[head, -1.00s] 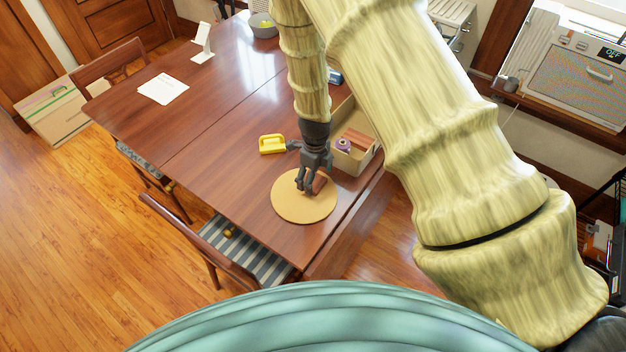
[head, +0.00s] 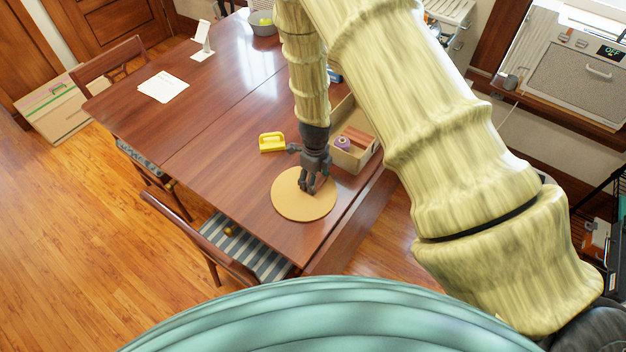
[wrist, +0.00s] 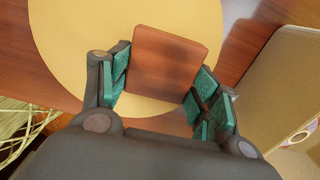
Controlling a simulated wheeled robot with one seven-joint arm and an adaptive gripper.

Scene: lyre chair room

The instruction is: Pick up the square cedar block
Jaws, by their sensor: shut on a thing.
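The square cedar block (wrist: 168,62) is a flat reddish-brown square in the wrist view. It sits between the green-padded fingers of my gripper (wrist: 162,80), which is shut on it. Behind it is the round tan mat (wrist: 65,45). In the head view my gripper (head: 312,185) points down over the round mat (head: 290,208). There the block is mostly hidden by the fingers. I cannot tell whether the block is touching the mat or slightly above it.
A tan open box (head: 348,160) with a purple roll (head: 342,142) and a reddish-brown piece (head: 358,138) stands right behind my gripper. A chair (head: 215,240) stands at the near edge.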

